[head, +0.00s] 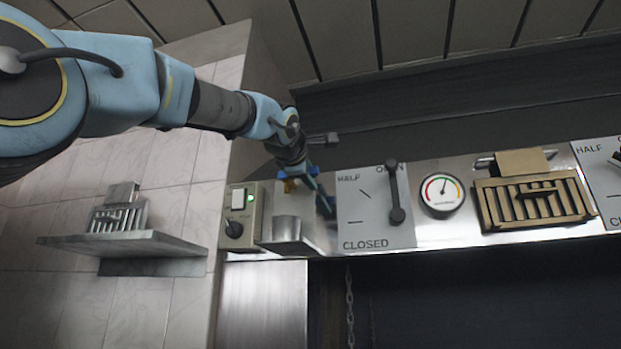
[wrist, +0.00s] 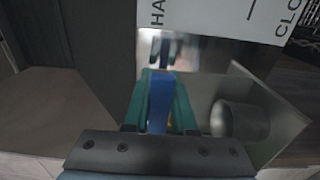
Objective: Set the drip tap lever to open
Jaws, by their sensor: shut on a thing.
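My gripper (head: 322,200) is at the steel wall panel, just left of the first marked plate. In the wrist view its teal fingers (wrist: 162,75) are closed on a blue bar (wrist: 160,100) that looks like the drip tap lever. A small yellow part (wrist: 172,116) shows beside the fingers, with the rest of the tap mostly hidden.
A grey steel box (head: 287,230) is below the gripper. To the right, a black lever (head: 394,190) points up at OPEN on a HALF/CLOSED plate (head: 360,210). Farther right are a gauge (head: 442,194) and a brass vent (head: 535,200). A switch box (head: 240,215) stands left.

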